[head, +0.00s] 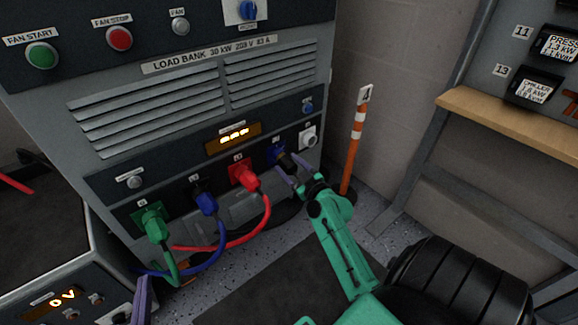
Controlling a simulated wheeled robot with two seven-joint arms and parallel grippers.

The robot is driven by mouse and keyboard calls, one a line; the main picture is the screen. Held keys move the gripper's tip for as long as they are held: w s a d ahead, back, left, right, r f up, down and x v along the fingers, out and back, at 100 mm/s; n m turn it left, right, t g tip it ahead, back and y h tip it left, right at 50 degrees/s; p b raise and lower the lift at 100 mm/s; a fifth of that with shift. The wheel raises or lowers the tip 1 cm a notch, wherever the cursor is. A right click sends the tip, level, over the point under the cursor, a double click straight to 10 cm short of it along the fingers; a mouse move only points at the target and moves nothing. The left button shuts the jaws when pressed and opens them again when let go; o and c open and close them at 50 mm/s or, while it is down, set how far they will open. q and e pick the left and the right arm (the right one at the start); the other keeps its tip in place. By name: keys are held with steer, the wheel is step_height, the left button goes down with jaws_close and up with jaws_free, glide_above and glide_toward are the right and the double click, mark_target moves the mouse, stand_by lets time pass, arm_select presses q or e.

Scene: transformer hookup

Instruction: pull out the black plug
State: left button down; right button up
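The black plug (286,161) sits in the load bank's front panel, right of the red plug (244,175). My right gripper (289,168) is at the black plug, with its purple fingers on either side of it. I cannot tell whether the fingers touch the plug or stand slightly apart from it. The fingers and wrist hide part of the plug's rear end. A purple finger of my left gripper (142,300) shows at the bottom left, away from the plugs. Its opening is cut off.
A blue plug (206,203) and a green plug (154,226) with cables are in the same panel. An orange-and-white post (352,150) stands right of the load bank (190,70). A wooden shelf (510,120) is at right. A display box (60,300) is at lower left.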

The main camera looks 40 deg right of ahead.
mark_target(295, 171)
jaws_close()
steer(key=shift+s, duration=0.15)
steer(key=shift+s, duration=1.65)
steer(key=shift+s, duration=0.6)
steer(key=shift+s+a+b, duration=0.1)
steer(key=shift+s+b, duration=0.2)
steer(key=shift+s, duration=1.6)
